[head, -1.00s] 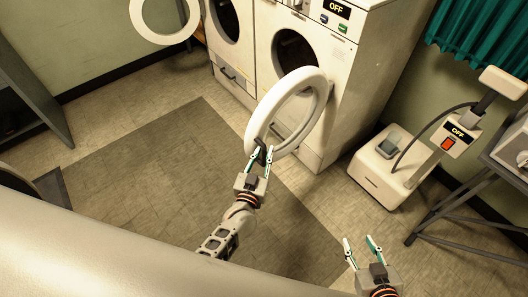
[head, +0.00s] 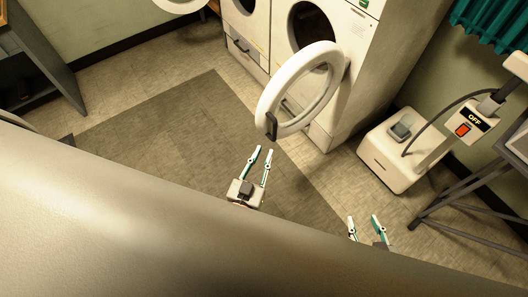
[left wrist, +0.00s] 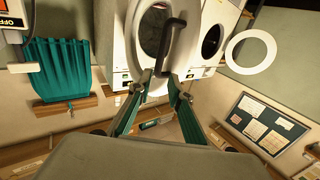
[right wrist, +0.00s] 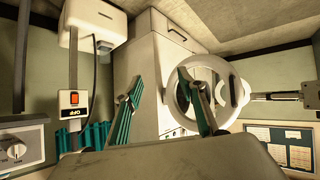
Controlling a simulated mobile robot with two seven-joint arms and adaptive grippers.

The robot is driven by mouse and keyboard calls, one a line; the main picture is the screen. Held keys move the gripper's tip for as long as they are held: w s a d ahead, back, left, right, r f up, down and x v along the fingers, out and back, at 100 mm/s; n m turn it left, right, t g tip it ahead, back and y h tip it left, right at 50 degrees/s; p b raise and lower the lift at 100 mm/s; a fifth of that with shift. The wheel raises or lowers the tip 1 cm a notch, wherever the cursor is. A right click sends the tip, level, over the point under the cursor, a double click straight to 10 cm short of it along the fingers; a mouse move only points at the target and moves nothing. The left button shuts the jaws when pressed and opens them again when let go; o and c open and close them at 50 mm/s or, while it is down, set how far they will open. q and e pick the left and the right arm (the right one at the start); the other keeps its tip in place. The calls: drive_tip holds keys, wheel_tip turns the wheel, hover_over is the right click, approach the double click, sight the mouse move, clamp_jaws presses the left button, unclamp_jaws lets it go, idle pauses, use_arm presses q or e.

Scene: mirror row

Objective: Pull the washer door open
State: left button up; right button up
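The washer (head: 357,50) is a white front-loader at the top middle of the head view. Its round white door (head: 268,97) stands swung open, away from the dark drum opening (head: 310,28). A dark handle (head: 272,126) sits on the door's near edge; it also shows in the left wrist view (left wrist: 170,42). My left gripper (head: 263,149) is open and empty, just short of the handle and apart from it. My right gripper (head: 364,219) is open and empty, lower right, away from the door; the door also shows in the right wrist view (right wrist: 238,92).
A second white machine (head: 247,32) stands left of the washer, with its own open door (head: 181,4). A white floor unit with an OFF display (head: 388,160) and a dark-legged stand (head: 468,190) are at the right. The grey mat (head: 160,130) is clear.

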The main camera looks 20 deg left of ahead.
use_arm(q)
clamp_jaws()
wheel_tip(320, 180, up, 5)
drive_tip(key=n+h+b, duration=0.1)
drive_tip(key=h+b, duration=0.6)
drive_tip(key=h, duration=0.3)
hover_over(259, 120)
drive_tip(key=s+d, duration=0.2)
drive_tip(key=s, duration=0.2)
drive_tip(key=a+f+n+g+h+b, duration=0.35)
drive_tip(key=a+n+g+b, duration=0.35)
drive_tip(key=a, duration=1)
drive_tip(key=w+d+t+b, duration=0.1)
drive_tip(key=w+d, duration=0.4)
drive_tip(key=d, duration=0.6)
drive_tip(key=shift+n+y, duration=0.3)
drive_tip(key=shift+y, duration=0.05)
use_arm(e)
wheel_tip(259, 120, down, 9)
drive_tip(key=shift+w+n, duration=0.2)
drive_tip(key=shift+n, duration=0.1)
